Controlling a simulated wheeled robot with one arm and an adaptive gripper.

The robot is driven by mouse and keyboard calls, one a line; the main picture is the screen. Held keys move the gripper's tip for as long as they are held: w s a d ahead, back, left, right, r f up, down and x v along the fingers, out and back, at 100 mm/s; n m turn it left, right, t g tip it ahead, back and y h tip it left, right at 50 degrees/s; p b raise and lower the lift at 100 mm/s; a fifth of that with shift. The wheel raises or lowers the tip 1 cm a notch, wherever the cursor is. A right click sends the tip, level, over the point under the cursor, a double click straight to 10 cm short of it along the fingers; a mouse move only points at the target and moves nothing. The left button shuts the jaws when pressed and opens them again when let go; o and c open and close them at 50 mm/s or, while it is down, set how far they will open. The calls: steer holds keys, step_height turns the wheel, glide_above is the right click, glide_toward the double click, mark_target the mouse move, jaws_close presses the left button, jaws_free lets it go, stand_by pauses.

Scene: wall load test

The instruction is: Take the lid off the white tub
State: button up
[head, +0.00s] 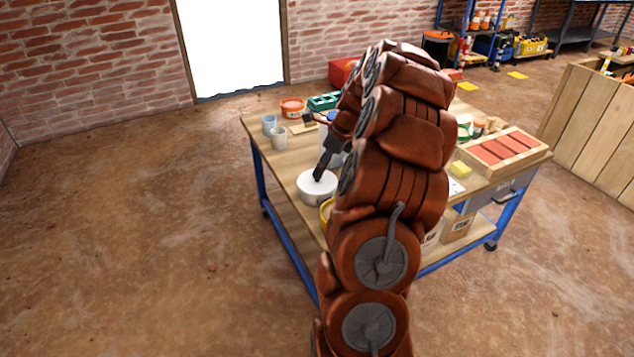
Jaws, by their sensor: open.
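The white tub (311,192) stands on the wooden table, left of my arm. Its round, light top faces up, and I cannot tell the lid apart from the tub's body at this size. My gripper (319,178) is dark and reaches down from behind my arm, with its tip at or just above the top of the tub. I cannot tell whether it touches. The gripper is open, and no held thing shows. My brown arm hides the middle of the table and part of the gripper.
On the wheeled table (262,146) are a blue cup (269,124), a grey cup (279,138), an orange tub (292,107) and a green box (324,101). A yellow-rimmed container (326,212) is close to the white tub. A wooden tray (503,153) with red blocks is at right.

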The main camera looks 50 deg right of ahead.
mark_target(317, 179)
steer(key=x, duration=0.3)
steer(key=shift+f, duration=0.2)
steer(key=shift+c, duration=0.2)
jaws_close()
